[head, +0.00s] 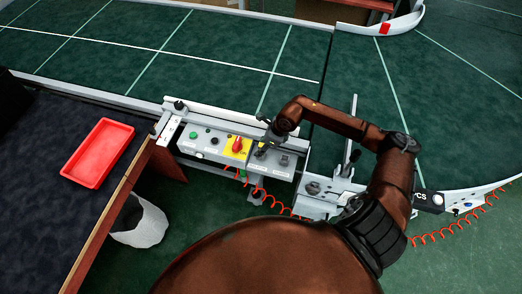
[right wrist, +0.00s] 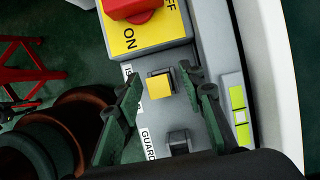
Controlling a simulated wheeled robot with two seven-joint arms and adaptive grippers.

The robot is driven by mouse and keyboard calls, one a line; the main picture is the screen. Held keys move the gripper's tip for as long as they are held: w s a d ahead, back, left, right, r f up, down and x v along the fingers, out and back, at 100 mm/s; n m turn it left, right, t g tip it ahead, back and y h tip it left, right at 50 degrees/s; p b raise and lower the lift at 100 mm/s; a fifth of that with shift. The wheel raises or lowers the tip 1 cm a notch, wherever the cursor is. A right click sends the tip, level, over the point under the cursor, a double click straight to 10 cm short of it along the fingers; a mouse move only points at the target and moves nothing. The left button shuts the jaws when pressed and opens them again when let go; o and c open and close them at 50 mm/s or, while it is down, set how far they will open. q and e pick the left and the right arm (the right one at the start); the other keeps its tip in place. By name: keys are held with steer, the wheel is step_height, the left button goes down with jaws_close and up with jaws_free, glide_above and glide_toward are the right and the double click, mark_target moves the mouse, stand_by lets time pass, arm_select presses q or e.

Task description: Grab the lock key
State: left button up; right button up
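My right gripper (head: 264,143) is over the right part of the grey control panel (head: 205,154). In the right wrist view, its two green fingers (right wrist: 160,82) are apart, with a yellow-faced square piece (right wrist: 159,86) on a dark mount between them. I see a gap on each side of this piece, so the gripper looks open and empty. A dark switch-like piece (right wrist: 179,141) sits nearer the wrist, beside the "GUARD" label; it also shows in the head view (head: 284,160). I cannot tell for certain which piece is the lock key. My left gripper is out of view.
A red rotary switch (head: 237,145) on a yellow plate is just left of the gripper. A green button (head: 193,135) is farther left. The green conveyor (head: 200,55) lies behind the panel. A red tray (head: 98,152) is on the dark table at left.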

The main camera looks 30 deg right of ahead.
steer(key=shift+c, duration=0.4)
jaws_close()
steer(key=shift+r, duration=0.1)
